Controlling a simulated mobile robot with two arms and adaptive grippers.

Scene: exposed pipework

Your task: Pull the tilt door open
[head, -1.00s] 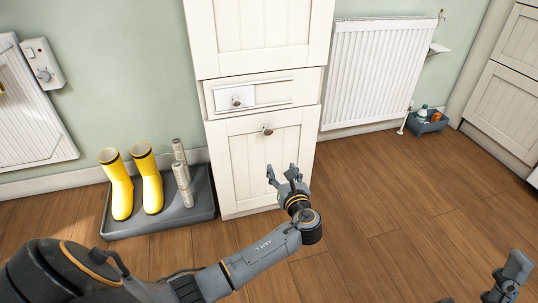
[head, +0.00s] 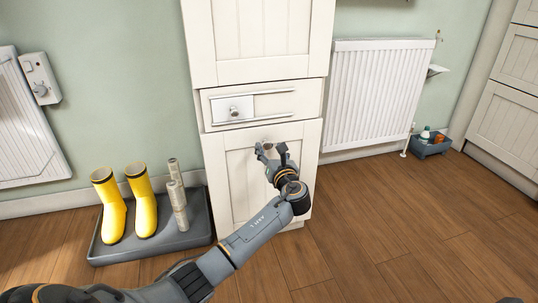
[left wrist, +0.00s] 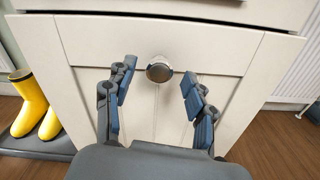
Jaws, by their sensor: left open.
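The tilt door (head: 225,185) is the white lower front of the tall cabinet, and it looks shut. Its round metal knob (left wrist: 159,70) shows near the door's top in the left wrist view; in the head view my gripper mostly covers it. Only dark tips of my right gripper (head: 512,300) show at the bottom right edge.
A grey tray (head: 150,248) with yellow boots (head: 145,205) stands left of the cabinet. A white radiator (head: 375,95) and a small blue caddy (head: 430,149) are to the right. The floor in front is clear.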

